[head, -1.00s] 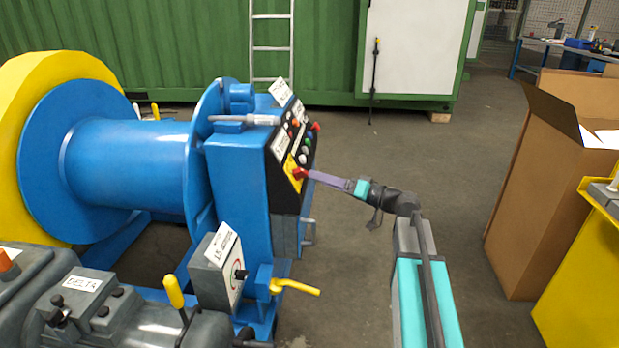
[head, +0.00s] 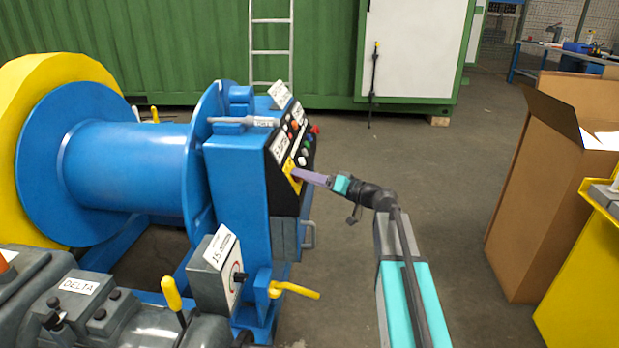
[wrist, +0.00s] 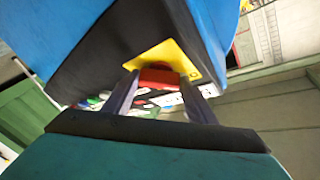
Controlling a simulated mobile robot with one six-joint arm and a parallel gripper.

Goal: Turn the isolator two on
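A red knob (wrist: 160,78) sits on a yellow plate (wrist: 172,56) on the black panel of the blue winch cabinet. In the head view, the yellow plate (head: 291,170) shows low on that panel, and my gripper (head: 299,174) covers most of the knob. In the wrist view, my gripper (wrist: 160,80) is open, with one purple finger on each side of the red knob. I cannot tell whether the fingers touch it. The panel labels are too small to read, so I cannot tell which switch is isolator two.
Several coloured buttons and white labels sit higher on the panel (head: 296,135). A grey box (head: 215,268) with a dark knob and a yellow-handled valve (head: 293,289) stand nearer. A cardboard box (head: 550,180) is at the right. The floor between is clear.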

